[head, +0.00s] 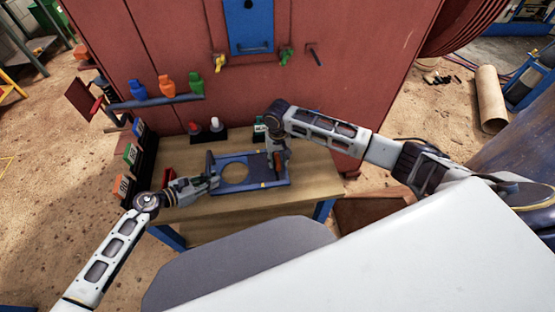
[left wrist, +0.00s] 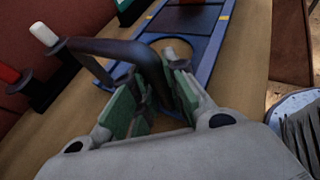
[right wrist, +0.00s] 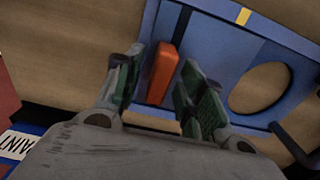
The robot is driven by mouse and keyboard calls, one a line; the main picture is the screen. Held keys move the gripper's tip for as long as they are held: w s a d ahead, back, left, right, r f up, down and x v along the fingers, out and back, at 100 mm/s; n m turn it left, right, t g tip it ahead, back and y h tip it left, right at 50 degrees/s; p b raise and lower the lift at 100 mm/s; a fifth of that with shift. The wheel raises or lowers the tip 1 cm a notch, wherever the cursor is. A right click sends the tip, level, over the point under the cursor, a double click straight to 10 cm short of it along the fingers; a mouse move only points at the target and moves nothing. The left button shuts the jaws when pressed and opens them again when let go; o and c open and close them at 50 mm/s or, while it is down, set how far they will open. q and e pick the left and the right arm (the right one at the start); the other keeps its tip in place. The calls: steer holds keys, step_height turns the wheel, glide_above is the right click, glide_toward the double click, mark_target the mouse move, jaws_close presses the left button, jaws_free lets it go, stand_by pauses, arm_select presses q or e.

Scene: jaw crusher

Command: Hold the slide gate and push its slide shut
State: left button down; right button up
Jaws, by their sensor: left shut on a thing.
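The slide gate (head: 257,172) is a flat blue frame lying on the wooden table, with a round hole through which bare wood shows. A dark bar handle (left wrist: 112,47) stands at its left end. My left gripper (head: 212,181) is shut on this handle; its green-padded fingers also show in the left wrist view (left wrist: 155,95). An orange grip (right wrist: 163,73) stands up on the gate's right part. My right gripper (right wrist: 160,95) is above it with open fingers, one on each side of the orange grip. Its contact with the grip is not clear. In the head view my right gripper (head: 278,160) points down.
Red and white knobs on dark stands (head: 208,135) stand at the back of the table (head: 320,170). A rack of orange and green labelled blocks (head: 130,160) is at the left. The red machine wall (head: 150,60) rises behind. The table's right end is clear.

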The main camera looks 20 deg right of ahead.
steer(key=shift+f, duration=0.4)
jaws_close()
